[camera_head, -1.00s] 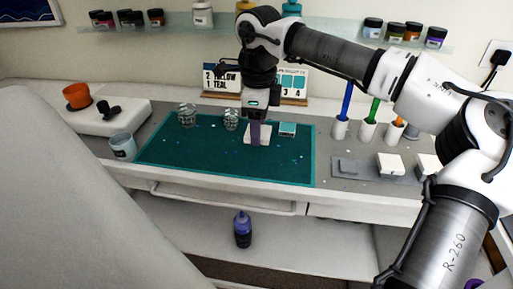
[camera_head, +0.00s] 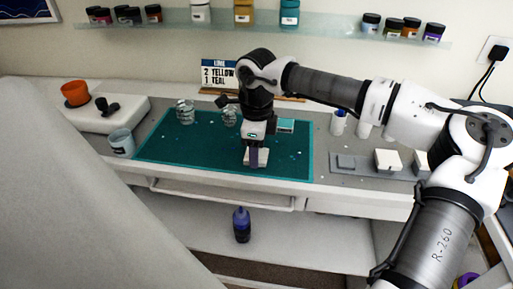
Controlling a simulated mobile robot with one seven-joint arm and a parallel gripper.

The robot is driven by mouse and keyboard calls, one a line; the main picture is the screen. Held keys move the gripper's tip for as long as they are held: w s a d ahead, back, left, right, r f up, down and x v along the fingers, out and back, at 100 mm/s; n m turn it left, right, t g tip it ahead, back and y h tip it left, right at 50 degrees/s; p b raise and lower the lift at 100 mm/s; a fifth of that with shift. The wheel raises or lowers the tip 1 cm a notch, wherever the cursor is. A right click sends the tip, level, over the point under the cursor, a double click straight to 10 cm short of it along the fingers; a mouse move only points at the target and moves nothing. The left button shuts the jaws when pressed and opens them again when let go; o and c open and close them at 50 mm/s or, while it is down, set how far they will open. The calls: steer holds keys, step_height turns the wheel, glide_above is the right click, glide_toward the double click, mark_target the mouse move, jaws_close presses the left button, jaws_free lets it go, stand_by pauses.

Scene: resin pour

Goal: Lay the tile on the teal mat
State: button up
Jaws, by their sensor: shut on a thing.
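My gripper (camera_head: 254,154) points down over the front middle of the teal mat (camera_head: 190,156) and is shut on a pale tile (camera_head: 263,160). The tile is small and flat and shows on both sides of the fingers. It is at or just above the mat surface; I cannot tell whether it touches. The fingers hide its middle.
A teal-topped piece (camera_head: 286,126) sits at the mat's back right, partly behind my arm. Two small jars (camera_head: 185,113) stand at its back. The mat's left is clear.

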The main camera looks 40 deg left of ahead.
steer(key=o, duration=1)
step_height(320, 180, up, 12)
steer(key=shift+r, duration=0.15)
